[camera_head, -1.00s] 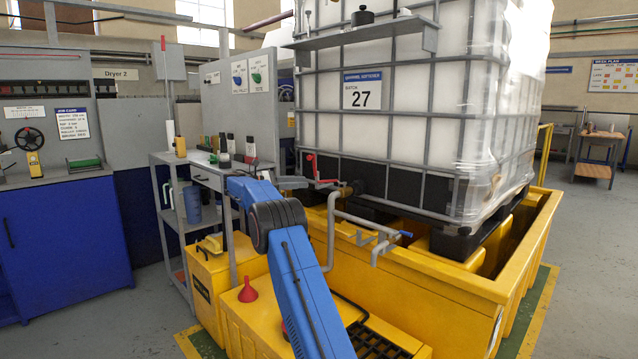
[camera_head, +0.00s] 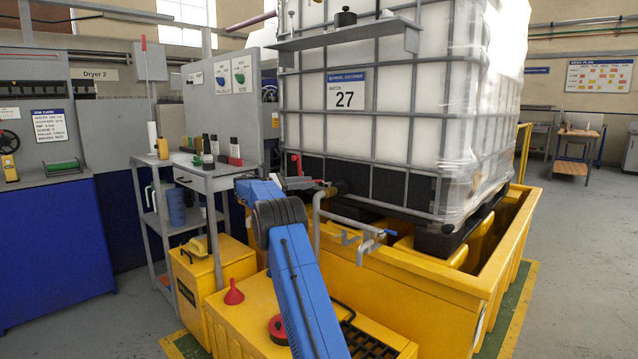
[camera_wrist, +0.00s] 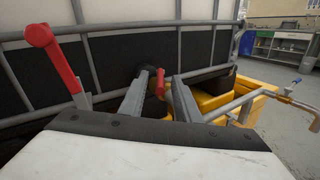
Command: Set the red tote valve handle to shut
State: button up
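At the front foot of the caged tote (camera_head: 345,100), the valve area shows an upright red lever (camera_head: 298,163) and a lower red piece. In the wrist view a large red handle (camera_wrist: 50,55) on a grey stem stands tilted at the left, outside my fingers. A smaller red part (camera_wrist: 160,83) shows beyond my fingertips, in the gap between them, beside a dark round part. I cannot tell whether it belongs to the same handle. My gripper (camera_wrist: 160,90) is open, its two grey fingers apart with nothing clearly held. In the head view its fingers are hard to make out.
A grey bent pipe (camera_head: 330,212) with a blue-handled tap (camera_head: 378,233) stands right of my arm. The yellow bund (camera_head: 440,295) lies under the tote. A grey trolley (camera_head: 205,180) with bottles stands at the left.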

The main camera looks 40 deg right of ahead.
aim_at(321, 181)
jog(key=shift+x, duration=3)
grip_shut()
